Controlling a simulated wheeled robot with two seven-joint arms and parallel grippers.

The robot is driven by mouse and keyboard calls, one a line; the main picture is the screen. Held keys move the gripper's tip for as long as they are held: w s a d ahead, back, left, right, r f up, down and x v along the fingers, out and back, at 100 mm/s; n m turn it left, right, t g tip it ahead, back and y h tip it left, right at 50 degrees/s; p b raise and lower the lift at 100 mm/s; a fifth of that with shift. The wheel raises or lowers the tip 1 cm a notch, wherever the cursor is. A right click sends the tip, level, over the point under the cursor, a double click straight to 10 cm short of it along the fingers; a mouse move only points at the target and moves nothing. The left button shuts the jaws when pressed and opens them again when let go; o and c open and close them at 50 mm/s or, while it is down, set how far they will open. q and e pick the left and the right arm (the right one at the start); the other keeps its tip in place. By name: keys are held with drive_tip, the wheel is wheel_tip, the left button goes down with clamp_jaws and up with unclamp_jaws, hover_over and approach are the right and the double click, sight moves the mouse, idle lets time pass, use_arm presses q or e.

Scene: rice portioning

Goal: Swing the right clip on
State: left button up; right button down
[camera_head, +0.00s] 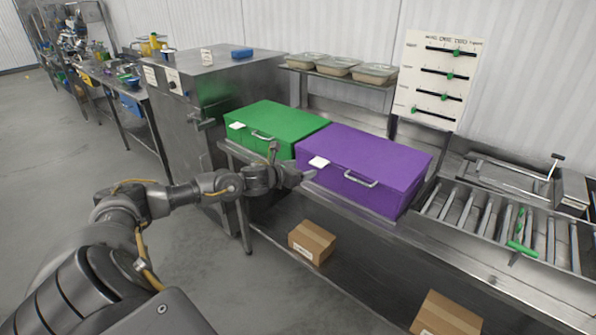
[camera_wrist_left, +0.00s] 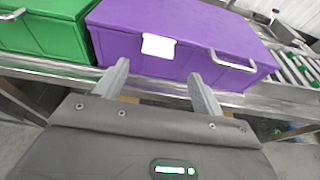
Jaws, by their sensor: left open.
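A purple lidded box (camera_head: 365,165) stands on the steel counter, with a white tag (camera_head: 319,162) and a metal handle (camera_head: 361,179) on its front. A green lidded box (camera_head: 275,128) stands to its left with a similar tag and handle. I cannot make out which part is the right clip. My left gripper (camera_head: 309,176) is in front of the purple box's lower left front. In the left wrist view the open, empty fingers (camera_wrist_left: 158,72) point at the purple box (camera_wrist_left: 177,30), either side of its tag (camera_wrist_left: 158,46). My right gripper is not in view.
A roller conveyor (camera_head: 500,220) with a green-handled tool (camera_head: 521,240) lies at the right, beside a metal frame with a lever. A steel cabinet (camera_head: 205,90) stands left of the boxes. Cardboard boxes (camera_head: 312,242) sit below. Trays (camera_head: 340,66) rest on a shelf behind.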

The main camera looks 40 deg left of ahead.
sight(314, 165)
use_arm(q)
drive_tip(key=b+x, duration=0.4)
drive_tip(key=x, duration=0.4)
drive_tip(key=shift+s+a+f, duration=0.1)
drive_tip(key=shift+a+f, duration=0.05)
drive_tip(key=shift+f, duration=0.05)
drive_tip(key=shift+r, duration=0.15)
drive_tip(key=c, duration=0.6)
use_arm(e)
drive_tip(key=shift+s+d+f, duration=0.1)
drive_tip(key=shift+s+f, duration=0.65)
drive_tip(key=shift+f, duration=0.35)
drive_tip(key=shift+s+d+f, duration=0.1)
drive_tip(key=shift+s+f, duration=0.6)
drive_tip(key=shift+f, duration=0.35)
